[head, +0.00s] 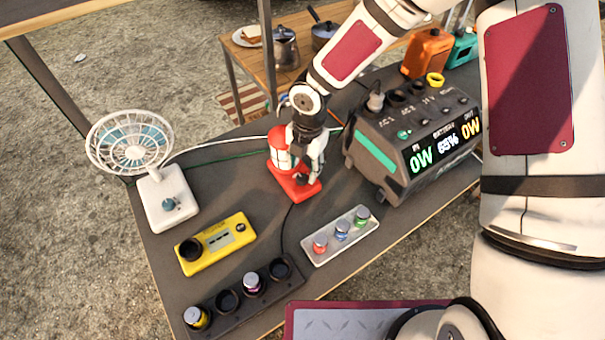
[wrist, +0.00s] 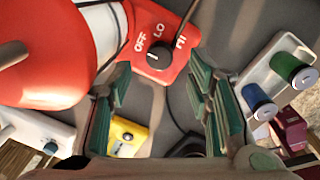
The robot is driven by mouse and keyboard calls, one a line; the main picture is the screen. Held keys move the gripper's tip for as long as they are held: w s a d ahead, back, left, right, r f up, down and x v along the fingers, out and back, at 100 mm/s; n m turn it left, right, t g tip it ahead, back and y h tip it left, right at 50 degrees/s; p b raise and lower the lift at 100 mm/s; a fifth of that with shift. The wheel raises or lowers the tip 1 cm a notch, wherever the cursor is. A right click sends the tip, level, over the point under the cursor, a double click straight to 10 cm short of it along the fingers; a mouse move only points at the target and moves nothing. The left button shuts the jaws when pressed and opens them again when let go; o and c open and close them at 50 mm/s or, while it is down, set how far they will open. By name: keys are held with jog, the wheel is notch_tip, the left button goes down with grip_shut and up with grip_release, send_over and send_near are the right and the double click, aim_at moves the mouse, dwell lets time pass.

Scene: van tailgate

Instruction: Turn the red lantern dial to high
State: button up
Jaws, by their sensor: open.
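The red lantern (head: 277,147) stands on the dark tabletop, with a red base plate and a white lamp body. In the wrist view its red top (wrist: 40,75) fills the left side. Its black dial (wrist: 157,55) sits on the red base among the labels OFF, LO and HI. I cannot tell surely which label the dial points to. My gripper (wrist: 160,88) is open, its green-padded fingers spread on either side below the dial in that view, with nothing between them. In the head view my gripper (head: 311,170) is just above the lantern base and partly hides the dial.
A power station (head: 415,140) with a lit display stands to the right. A white fan (head: 165,195) stands at left. A yellow device (head: 216,244), a grey panel with coloured knobs (head: 340,236) and a dark holder (head: 240,302) lie in front. Cables run behind the lantern.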

aim_at(302, 178)
jog(key=shift+a+f, duration=0.15)
jog(key=shift+f, duration=1.95)
grip_shut()
